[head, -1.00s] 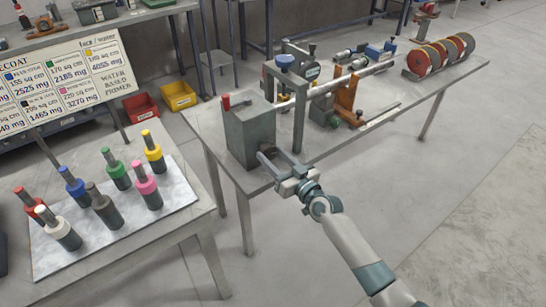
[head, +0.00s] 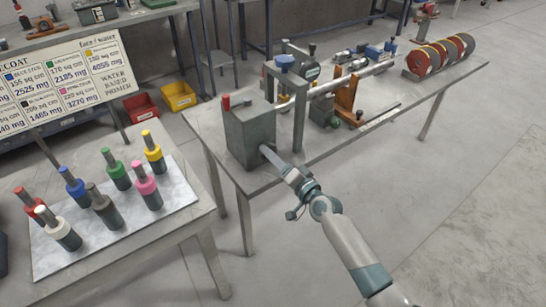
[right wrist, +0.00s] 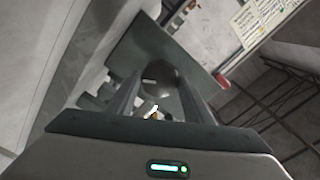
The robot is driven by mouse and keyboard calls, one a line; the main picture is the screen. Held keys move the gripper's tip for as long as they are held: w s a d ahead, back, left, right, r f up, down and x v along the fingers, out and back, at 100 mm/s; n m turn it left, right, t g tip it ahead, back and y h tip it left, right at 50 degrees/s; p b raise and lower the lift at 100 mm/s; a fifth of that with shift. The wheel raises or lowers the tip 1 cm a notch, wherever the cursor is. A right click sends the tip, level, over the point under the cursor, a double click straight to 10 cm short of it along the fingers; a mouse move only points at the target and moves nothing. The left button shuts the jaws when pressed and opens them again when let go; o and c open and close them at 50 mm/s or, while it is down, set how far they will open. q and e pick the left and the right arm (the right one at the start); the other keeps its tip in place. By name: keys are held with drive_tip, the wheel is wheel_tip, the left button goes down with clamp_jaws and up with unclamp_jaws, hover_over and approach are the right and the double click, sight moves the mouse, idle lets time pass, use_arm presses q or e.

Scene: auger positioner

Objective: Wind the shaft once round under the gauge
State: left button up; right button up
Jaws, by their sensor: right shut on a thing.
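The shaft (head: 362,80) is a long pale rod lying level along the bench, running from the grey box (head: 250,138) through a grey frame toward the discs at the back right. A gauge with a dark round dial (head: 312,72) stands beside the shaft behind the frame. My right gripper (head: 266,153) is at the front face of the box, its fingers seen edge-on. In the right wrist view, its fingers stand either side of a dark round knob (right wrist: 163,77) on the box, shut on it. The fingers partly hide the knob. My left gripper is out of view.
An orange-brown stand (head: 346,96) holds the shaft farther along. Several red and grey discs (head: 420,60) stand at the back right. Colored cylinders stand on a left table (head: 180,232). Floor at right is clear.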

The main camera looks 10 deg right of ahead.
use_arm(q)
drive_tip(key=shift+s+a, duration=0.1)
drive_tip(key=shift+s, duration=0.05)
use_arm(e)
drive_tip(key=shift+m, duration=0.5)
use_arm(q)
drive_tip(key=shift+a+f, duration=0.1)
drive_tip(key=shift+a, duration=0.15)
use_arm(e)
drive_tip(key=o, duration=1)
drive_tip(key=shift+o, duration=0.2)
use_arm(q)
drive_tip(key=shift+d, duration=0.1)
use_arm(e)
drive_tip(key=shift+s+d, duration=0.1)
drive_tip(key=shift+s, duration=0.05)
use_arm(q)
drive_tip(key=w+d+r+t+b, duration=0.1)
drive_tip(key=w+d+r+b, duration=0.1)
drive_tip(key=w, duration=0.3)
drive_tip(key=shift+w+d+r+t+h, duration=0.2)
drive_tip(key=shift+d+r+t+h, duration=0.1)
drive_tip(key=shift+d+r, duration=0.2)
use_arm(e)
drive_tip(key=v, duration=1.7)
